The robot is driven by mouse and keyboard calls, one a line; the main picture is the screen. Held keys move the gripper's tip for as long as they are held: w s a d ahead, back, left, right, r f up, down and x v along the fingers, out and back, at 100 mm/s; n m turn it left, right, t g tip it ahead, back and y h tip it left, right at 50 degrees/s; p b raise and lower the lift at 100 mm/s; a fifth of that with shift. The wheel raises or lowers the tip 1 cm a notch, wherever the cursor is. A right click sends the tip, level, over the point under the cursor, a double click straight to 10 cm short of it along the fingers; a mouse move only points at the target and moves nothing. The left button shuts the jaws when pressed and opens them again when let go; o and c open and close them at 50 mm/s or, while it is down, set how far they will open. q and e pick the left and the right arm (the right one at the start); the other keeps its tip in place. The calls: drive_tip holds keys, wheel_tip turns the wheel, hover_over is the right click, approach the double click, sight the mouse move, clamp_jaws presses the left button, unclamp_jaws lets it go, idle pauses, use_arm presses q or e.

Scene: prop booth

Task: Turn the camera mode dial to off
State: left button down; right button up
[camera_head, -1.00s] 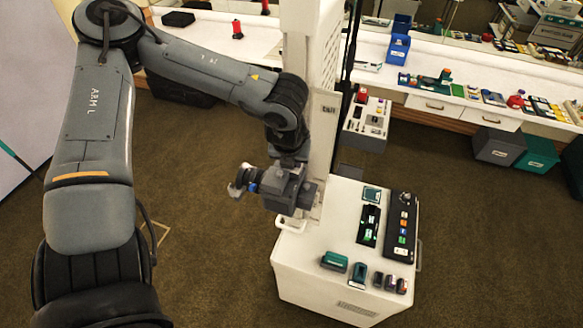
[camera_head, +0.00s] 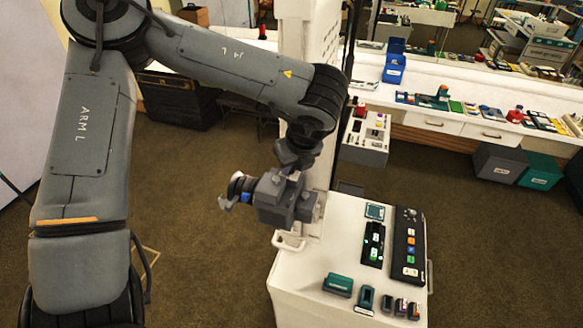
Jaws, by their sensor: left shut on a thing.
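My right gripper is out of view.
The white column (camera_head: 322,170) stands close behind my left wrist. The white cabinet (camera_head: 310,268) below carries a black control panel (camera_head: 407,246) and several small green and dark items. A long counter (camera_head: 440,118) runs along the back.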

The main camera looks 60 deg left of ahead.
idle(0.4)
use_arm(q)
drive_tip(key=c, duration=0.9)
unclamp_jaws()
drive_tip(key=shift+w, duration=0.1)
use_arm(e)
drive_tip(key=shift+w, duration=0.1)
use_arm(q)
drive_tip(key=shift+r, duration=0.3)
drive_tip(key=p+v, duration=0.3)
drive_tip(key=v, duration=0.3)
drive_tip(key=shift+r+p, duration=0.1)
drive_tip(key=shift+p, duration=0.25)
drive_tip(key=shift+d+r+p, duration=0.3)
drive_tip(key=shift+d+r, duration=0.1)
drive_tip(key=shift+r, duration=0.25)
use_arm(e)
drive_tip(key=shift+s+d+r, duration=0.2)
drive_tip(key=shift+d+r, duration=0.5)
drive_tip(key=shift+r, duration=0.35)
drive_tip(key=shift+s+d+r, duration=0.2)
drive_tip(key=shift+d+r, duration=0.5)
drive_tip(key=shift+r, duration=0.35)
